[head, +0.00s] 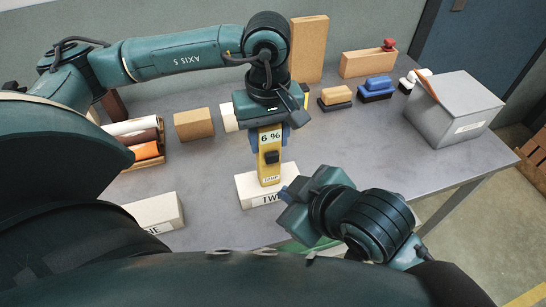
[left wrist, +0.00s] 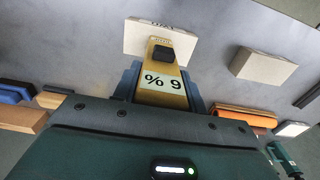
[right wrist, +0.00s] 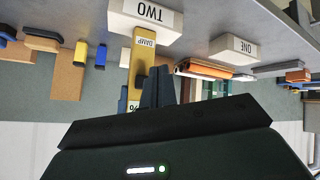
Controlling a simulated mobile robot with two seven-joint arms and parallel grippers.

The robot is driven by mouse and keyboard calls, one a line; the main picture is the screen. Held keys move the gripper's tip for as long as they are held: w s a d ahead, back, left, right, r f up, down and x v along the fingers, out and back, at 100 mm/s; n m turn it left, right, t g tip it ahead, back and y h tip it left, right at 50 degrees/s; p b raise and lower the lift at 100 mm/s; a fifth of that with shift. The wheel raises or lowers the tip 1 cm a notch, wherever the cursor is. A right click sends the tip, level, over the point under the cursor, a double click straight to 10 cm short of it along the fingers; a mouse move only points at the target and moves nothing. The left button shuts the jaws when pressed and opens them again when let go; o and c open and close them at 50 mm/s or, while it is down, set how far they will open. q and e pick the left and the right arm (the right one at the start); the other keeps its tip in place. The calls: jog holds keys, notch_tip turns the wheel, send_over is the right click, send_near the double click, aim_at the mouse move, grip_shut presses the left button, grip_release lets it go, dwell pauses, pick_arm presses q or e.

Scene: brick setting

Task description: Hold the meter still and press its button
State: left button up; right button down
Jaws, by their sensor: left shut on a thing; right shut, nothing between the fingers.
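The yellow meter (head: 270,171) stands upright with its lower end at the top of the white block marked TWO (head: 250,190). Its display reads 6 % and its black button (head: 271,157) faces my head camera. The meter also shows in the left wrist view (left wrist: 158,97) and the right wrist view (right wrist: 146,42). My left gripper (head: 270,130) is shut on the meter's upper part, around the display. My right gripper (head: 284,193) is shut and empty, just right of the block and lower than the button in the head view. Its fingertips (right wrist: 157,73) appear apart from the button.
A white block marked ONE (right wrist: 233,48) lies to the left in the head view. A tray of rolls (head: 145,150), brown blocks (head: 193,124), brushes (head: 375,89) and a grey box (head: 455,110) stand around.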

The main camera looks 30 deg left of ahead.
aim_at(270, 164)
jog(key=shift+w+a, duration=1.5)
jog(key=shift+a, duration=0.3)
jog(key=shift+w+a, duration=0.1)
dwell(0.7)
jog(key=shift+w+a, duration=0.2)
jog(key=shift+a, duration=0.05)
jog(key=shift+w+a, duration=0.3)
jog(key=shift+a, duration=0.05)
dwell(0.7)
jog(key=shift+d, duration=0.1)
jog(key=shift+s+d, duration=0.55)
jog(key=shift+d, duration=0.05)
dwell(0.3)
jog(key=s+d, duration=0.3)
jog(key=shift+s+d, duration=0.15)
jog(key=shift+d, duration=0.25)
